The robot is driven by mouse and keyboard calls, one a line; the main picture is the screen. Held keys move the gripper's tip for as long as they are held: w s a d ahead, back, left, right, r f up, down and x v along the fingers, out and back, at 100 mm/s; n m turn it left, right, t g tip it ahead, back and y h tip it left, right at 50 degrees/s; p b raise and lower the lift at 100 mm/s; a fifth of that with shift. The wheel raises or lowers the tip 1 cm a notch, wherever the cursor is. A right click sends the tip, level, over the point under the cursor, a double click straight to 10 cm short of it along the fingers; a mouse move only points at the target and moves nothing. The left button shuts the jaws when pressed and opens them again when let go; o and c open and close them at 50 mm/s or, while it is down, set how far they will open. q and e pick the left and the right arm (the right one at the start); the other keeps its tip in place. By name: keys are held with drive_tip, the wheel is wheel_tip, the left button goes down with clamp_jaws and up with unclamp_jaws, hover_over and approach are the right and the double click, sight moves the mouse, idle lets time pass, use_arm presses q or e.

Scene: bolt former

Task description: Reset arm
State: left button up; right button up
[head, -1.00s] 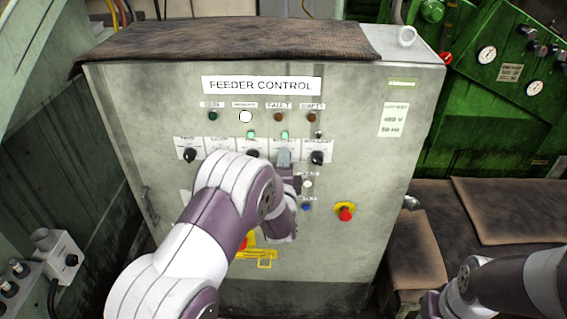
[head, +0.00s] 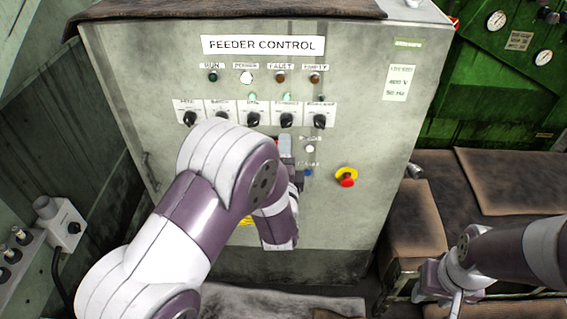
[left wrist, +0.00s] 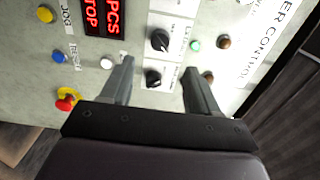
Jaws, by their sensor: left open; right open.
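The feeder control cabinet (head: 340,215) stands in front of me, with a row of black selector knobs below its lamps. My left gripper (head: 285,150) is in front of the panel, just below the fourth knob (head: 286,120); my forearm hides part of the panel. In the left wrist view its two fingers (left wrist: 159,68) are apart and empty, with a black knob (left wrist: 153,77) showing between them. Whether the fingers touch the panel cannot be told. My right gripper (head: 440,285) is low at the right, away from the cabinet, small and partly hidden.
A red emergency stop (head: 347,179) on a yellow ring, a white button (head: 310,149) and a blue button (head: 308,172) sit right of my left gripper. A small switch box (head: 62,225) is at the left. A brown-topped bench (head: 510,180) and green machine (head: 485,90) are at the right.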

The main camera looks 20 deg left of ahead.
use_arm(q)
drive_tip(key=v, duration=0.2)
drive_tip(key=shift+s, duration=0.3)
